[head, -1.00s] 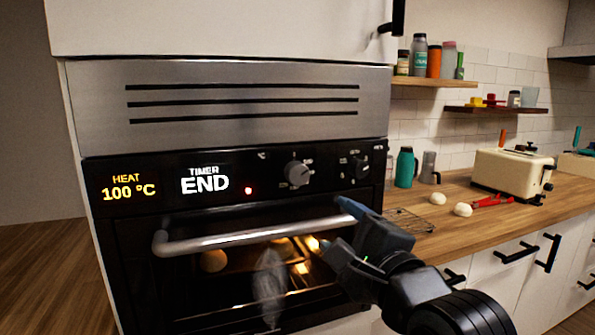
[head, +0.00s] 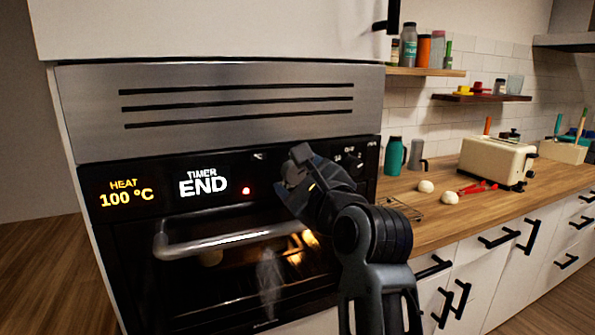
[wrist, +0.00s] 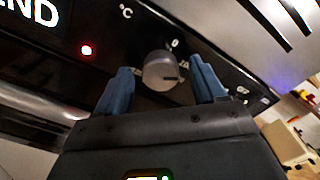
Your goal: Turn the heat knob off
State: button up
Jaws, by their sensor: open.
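The heat knob (wrist: 161,71) is a round grey dial on the black oven panel, under a °C mark. In the wrist view it sits between the two blue fingers of my open gripper (wrist: 164,82), one on each side; I cannot tell whether they touch it. In the head view the knob (head: 294,174) is mostly hidden behind my gripper (head: 293,177). The heat display (head: 126,192) reads 100 °C. The timer display (head: 203,183) reads END, and a red light (head: 246,190) glows beside it.
The oven handle (head: 230,241) juts out below the panel, with the lit oven window (head: 240,275) under it. A second control with markings is partly hidden at the panel's right. A wooden counter (head: 450,225) with a toaster (head: 497,162) stands at the right.

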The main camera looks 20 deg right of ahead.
jog(key=shift+w, duration=0.2)
jog(key=c, duration=1.1)
